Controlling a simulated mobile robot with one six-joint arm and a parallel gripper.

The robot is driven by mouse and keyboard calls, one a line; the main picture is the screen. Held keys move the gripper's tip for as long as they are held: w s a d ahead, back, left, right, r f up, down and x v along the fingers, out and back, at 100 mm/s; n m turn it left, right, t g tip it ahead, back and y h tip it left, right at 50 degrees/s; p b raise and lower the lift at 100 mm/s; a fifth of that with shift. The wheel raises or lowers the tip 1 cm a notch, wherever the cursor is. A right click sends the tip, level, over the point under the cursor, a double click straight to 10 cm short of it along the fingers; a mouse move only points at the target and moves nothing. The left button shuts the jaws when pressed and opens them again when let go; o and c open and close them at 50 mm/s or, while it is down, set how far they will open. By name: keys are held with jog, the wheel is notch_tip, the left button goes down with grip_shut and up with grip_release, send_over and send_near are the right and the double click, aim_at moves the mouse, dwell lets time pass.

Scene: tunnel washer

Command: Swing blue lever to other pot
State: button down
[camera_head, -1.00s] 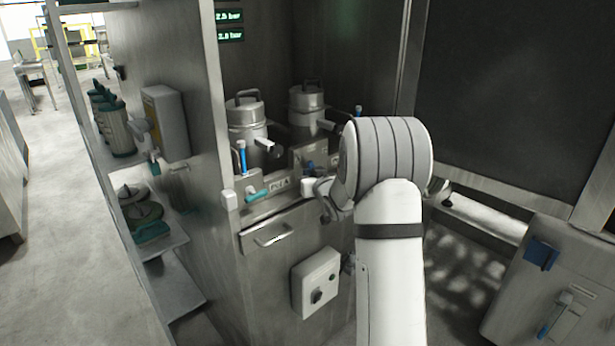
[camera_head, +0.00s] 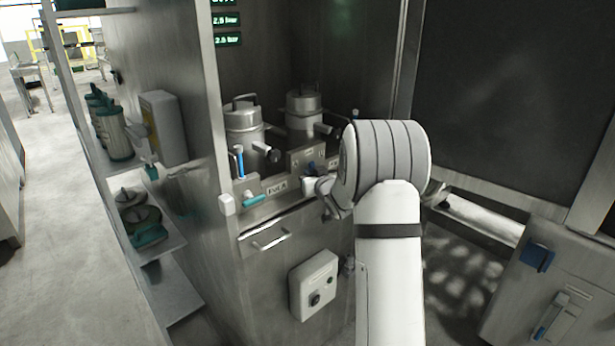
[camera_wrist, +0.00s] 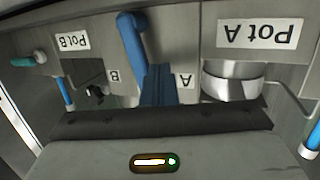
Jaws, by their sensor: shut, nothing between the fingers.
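The blue lever (camera_wrist: 131,40) shows in the wrist view between upside-down plates marked B and A. It stands slightly tilted; in the head view it is a small dark blue piece (camera_head: 309,167) between the two pots. My gripper (camera_wrist: 158,72) is shut and empty, its narrow fingers close beside the lever. I cannot tell whether they touch it. In the head view my arm hides most of the gripper. The pots are steel with lidded tops: one at the left (camera_head: 243,122), one farther back at the right (camera_head: 304,108).
Pot B (camera_wrist: 73,41) and Pot A (camera_wrist: 259,33) labels flank the lever in the wrist view. Blue upright tubes (camera_head: 240,162) and a teal handle (camera_head: 254,200) sit near the panel front. A switch box (camera_head: 314,285) is below. Cabinet wall and shelves stand left.

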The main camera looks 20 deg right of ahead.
jog(key=shift+w+d+r, duration=0.1)
jog(key=shift+d+r, duration=0.2)
jog(key=shift+d, duration=0.05)
jog(key=shift+w+d+r+p, duration=0.15)
jog(key=shift+w+d+p, duration=0.15)
jog(key=shift+d, duration=0.25)
jog(key=shift+w+d+r+p, duration=0.1)
jog(key=shift+w+d+p, duration=0.1)
jog(key=shift+d+p, duration=0.25)
dwell(0.6)
jog(key=shift+w+d+f, duration=0.2)
jog(key=shift+w+d, duration=0.1)
jog(key=shift+d, duration=0.45)
jog(key=shift+w+d+f, duration=0.15)
jog(key=shift+w+d, duration=0.1)
jog(key=shift+d, duration=0.45)
dwell(0.9)
jog(key=shift+r, duration=0.3)
jog(key=s+r+b, duration=0.1)
jog(key=s, duration=0.9)
jog(key=shift+d+r, duration=0.15)
jog(key=shift+r, duration=0.1)
